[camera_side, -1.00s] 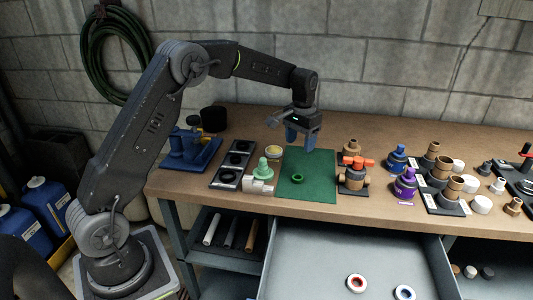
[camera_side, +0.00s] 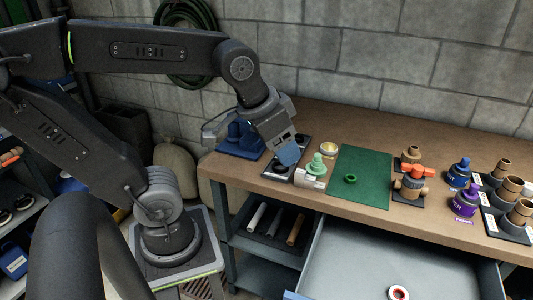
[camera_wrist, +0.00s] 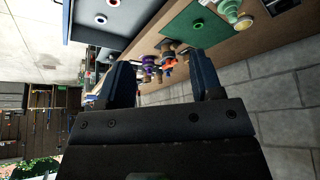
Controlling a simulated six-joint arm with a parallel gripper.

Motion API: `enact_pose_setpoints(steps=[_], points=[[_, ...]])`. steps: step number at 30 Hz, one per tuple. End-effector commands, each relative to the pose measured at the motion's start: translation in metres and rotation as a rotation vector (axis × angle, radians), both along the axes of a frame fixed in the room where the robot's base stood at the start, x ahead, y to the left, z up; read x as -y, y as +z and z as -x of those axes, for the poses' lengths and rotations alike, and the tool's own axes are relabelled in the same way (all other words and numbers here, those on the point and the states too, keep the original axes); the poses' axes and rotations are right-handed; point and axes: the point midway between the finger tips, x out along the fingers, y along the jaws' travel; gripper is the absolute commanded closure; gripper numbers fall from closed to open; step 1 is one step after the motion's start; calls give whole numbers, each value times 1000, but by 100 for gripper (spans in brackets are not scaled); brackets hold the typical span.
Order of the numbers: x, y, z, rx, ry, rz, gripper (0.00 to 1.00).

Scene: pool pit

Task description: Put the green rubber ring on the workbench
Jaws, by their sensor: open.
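The green rubber ring (camera_side: 350,179) lies flat on the dark green mat (camera_side: 374,160), which rests on the brown workbench (camera_side: 440,158). The ring also shows near the top of the wrist view (camera_wrist: 197,24), on the mat (camera_wrist: 178,32). My gripper (camera_side: 289,155) is left of the mat, raised in front of the black tray, apart from the ring. Its blue jaws stand apart and empty in the wrist view (camera_wrist: 165,82).
A pale green stepped cone (camera_side: 317,164) stands between my gripper and the mat. A valve with orange handles (camera_side: 414,178) stands right of the mat. A blue stand (camera_side: 240,141) is at the left. An open drawer (camera_side: 350,255) juts out below the bench.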

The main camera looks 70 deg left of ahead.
Motion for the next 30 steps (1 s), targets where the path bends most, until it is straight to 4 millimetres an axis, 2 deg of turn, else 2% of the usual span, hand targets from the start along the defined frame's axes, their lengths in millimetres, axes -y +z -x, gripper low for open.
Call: enact_pose_setpoints(steps=[1, 3, 6, 20, 23, 26, 30], points=[[2, -4, 11, 19, -6, 0, 40], [3, -9, 21, 35, -11, 1, 40], [5, -13, 27, 46, -15, 2, 35], [4, -13, 28, 45, -17, 1, 35], [3, -9, 20, 32, -37, -12, 35], [0, 1, 0, -2, -93, -44, 35], [-9, 14, -47, -72, -224, -109, 35]])
